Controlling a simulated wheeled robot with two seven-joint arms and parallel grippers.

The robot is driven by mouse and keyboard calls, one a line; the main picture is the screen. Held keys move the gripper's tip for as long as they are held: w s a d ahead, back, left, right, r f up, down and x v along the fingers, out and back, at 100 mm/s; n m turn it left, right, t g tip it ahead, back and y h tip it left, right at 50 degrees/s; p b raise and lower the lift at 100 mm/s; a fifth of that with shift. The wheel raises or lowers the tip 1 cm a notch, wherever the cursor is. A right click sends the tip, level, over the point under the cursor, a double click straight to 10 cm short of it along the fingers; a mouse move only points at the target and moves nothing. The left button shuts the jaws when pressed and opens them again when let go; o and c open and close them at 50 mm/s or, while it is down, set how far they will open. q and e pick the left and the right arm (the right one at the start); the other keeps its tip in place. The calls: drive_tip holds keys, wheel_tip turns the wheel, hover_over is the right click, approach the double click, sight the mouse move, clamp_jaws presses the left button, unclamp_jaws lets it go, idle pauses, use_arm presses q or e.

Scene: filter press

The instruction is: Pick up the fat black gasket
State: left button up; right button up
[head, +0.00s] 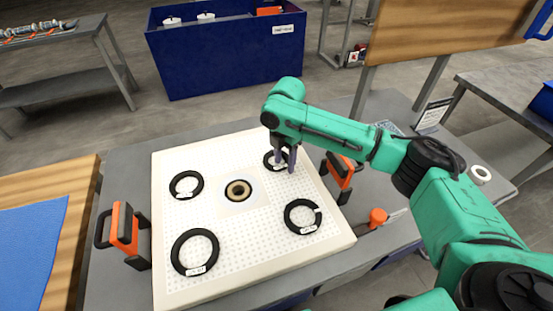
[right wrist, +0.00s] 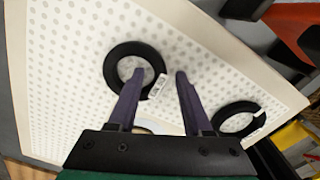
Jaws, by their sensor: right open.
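Several black ring gaskets lie on a white perforated plate (head: 225,270). One thick-looking black gasket (head: 267,158) is at the plate's far right, partly hidden by my right gripper (head: 286,161). In the right wrist view, this gasket (right wrist: 114,70) shows whole except where a finger covers it, with a white tag on its rim. My right gripper (right wrist: 160,72) is open and empty. One fingertip appears over the ring's hole and the other outside its right rim; the height above the plate is unclear. My left gripper is not in view.
Other gaskets lie at far left (head: 174,187), near left (head: 176,252) and near right (head: 288,217), the last with a gap. A brown-and-black ring (head: 238,190) is central. Orange-and-black clamps (head: 125,229) (head: 340,172) flank the plate. A blue bin (head: 220,55) stands behind.

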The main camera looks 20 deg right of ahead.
clamp_jaws()
drive_tip(key=shift+r, duration=0.15)
wheel_tip(320, 180, up, 13)
wheel_tip(320, 180, up, 7)
drive_tip(key=p, duration=0.1)
hover_over(284, 164)
drive_tip(key=shift+s, duration=0.1)
